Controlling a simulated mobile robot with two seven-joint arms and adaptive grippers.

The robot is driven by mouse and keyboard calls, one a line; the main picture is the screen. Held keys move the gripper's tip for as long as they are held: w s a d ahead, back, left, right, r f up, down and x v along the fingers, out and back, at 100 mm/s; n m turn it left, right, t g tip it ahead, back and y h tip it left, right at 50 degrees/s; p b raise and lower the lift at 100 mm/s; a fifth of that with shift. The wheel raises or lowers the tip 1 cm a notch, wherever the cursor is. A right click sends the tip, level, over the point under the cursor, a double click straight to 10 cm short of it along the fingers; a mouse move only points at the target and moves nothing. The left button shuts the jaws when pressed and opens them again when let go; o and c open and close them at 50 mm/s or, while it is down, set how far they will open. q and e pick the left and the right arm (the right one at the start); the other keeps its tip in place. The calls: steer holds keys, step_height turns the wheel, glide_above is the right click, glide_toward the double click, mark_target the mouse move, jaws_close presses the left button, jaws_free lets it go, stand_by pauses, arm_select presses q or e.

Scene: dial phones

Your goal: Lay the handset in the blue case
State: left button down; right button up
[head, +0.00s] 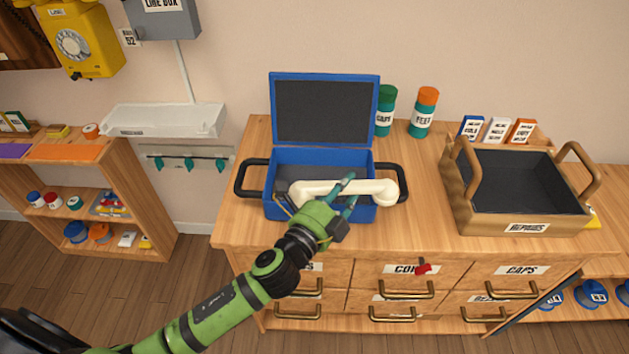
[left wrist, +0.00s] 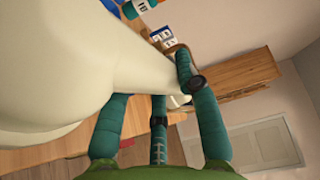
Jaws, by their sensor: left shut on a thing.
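The blue case (head: 323,109) stands open on the wooden cabinet, its lid raised at the back and dark handles at its sides. The cream handset (head: 378,187) lies level across the front of the case's opening in the head view. I cannot tell whether it touches the case. My left gripper (head: 346,196) is shut on the handset near its middle. In the left wrist view the handset (left wrist: 75,65) fills the upper left, and the teal fingers of the gripper (left wrist: 155,95) close around its grip. My right gripper is not in view.
A wooden tray labelled REPAIRS (head: 526,228) stands to the right on the cabinet top (head: 425,219). Green-capped (head: 385,112) and orange-capped (head: 424,113) bottles stand behind the case's right side. Free wood lies between case and tray. A yellow dial phone (head: 75,45) hangs at the upper left.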

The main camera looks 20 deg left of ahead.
arm_select(q)
steer(key=w+r+m+h+p, duration=0.1)
steer(key=w+r, duration=0.2)
steer(key=w, duration=0.4)
steer(key=w+r+h+p, duration=0.1)
steer(key=w+r+p, duration=0.1)
steer(key=w+r, duration=0.3)
steer(key=shift+y, duration=0.4)
steer(key=s+a+f, duration=0.2)
steer(key=f, duration=0.2)
steer(key=s+a+f, duration=0.2)
steer(key=s+f, duration=0.1)
steer(key=f, duration=0.1)
steer(key=s+a+f+b, duration=0.1)
steer(key=s+a+f, duration=0.1)
steer(key=s+f, duration=0.1)
steer(key=shift+s+f, duration=0.15)
steer(key=shift+f, duration=0.35)
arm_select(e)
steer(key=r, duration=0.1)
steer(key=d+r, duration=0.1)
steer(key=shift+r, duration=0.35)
arm_select(q)
steer(key=shift+f+b, duration=0.6)
steer(key=shift+b, duration=0.05)
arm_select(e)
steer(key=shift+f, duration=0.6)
